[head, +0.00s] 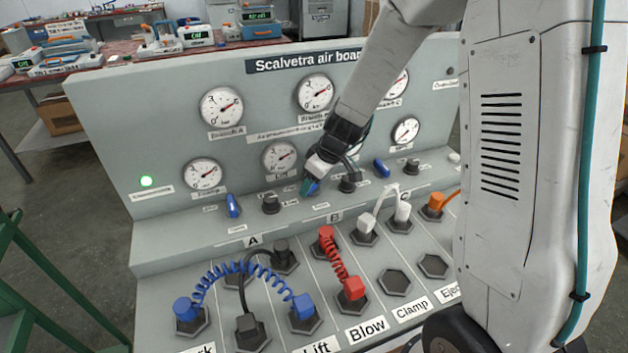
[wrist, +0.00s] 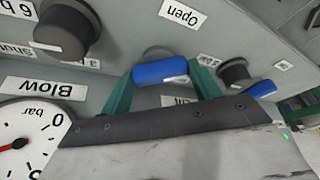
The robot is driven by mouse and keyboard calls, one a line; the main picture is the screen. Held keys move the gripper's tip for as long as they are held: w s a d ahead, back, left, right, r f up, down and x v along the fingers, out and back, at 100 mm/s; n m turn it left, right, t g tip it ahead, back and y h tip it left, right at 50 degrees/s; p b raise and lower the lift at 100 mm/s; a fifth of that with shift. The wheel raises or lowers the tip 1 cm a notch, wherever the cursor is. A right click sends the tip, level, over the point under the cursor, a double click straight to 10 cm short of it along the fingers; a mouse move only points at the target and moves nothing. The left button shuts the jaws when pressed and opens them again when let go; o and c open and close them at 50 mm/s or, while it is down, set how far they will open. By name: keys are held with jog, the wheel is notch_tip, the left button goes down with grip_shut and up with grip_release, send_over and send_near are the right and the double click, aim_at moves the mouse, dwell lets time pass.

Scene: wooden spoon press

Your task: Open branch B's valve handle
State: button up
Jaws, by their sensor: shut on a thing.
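The branch B valve handle is a blue bar (head: 314,188) on the sloped ledge above the B label (head: 335,216). In the head view my gripper (head: 308,186) is down at it and partly hides it. In the wrist view the blue handle (wrist: 160,72) lies crosswise between the teal fingers of my gripper (wrist: 162,86), one finger near each end. My gripper is shut on it. An Open label (wrist: 181,13) shows beyond the handle; a label on the near side is mostly hidden by my gripper.
Similar blue handles stand at A (head: 233,206) and C (head: 381,168). Dark knobs (head: 271,203) (head: 347,183) sit close on the same ledge. Gauges (head: 279,158) face out behind it. Hoses, including a red coiled one (head: 337,262), cover the lower panel.

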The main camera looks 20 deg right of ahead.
jog(key=n+g, duration=0.1)
jog(key=n, duration=0.2)
jog(key=n+g+y, duration=0.1)
jog(key=n, duration=0.2)
jog(key=shift+w+d, duration=0.1)
jog(key=shift+d, duration=0.05)
dwell(0.4)
jog(key=o, duration=1)
jog(key=m+t, duration=0.1)
jog(key=m, duration=0.1)
jog(key=shift+m, duration=0.4)
jog(key=m+t+h, duration=0.1)
jog(key=m, duration=0.2)
jog(key=shift+m, duration=0.4)
jog(key=shift+s+a+m+t+h, duration=0.15)
jog(key=shift+m+h, duration=0.45)
jog(key=shift+m, duration=0.75)
jog(key=shift+s+a+m+t+h, duration=0.2)
jog(key=shift+m+h, duration=0.4)
jog(key=shift+m, duration=0.75)
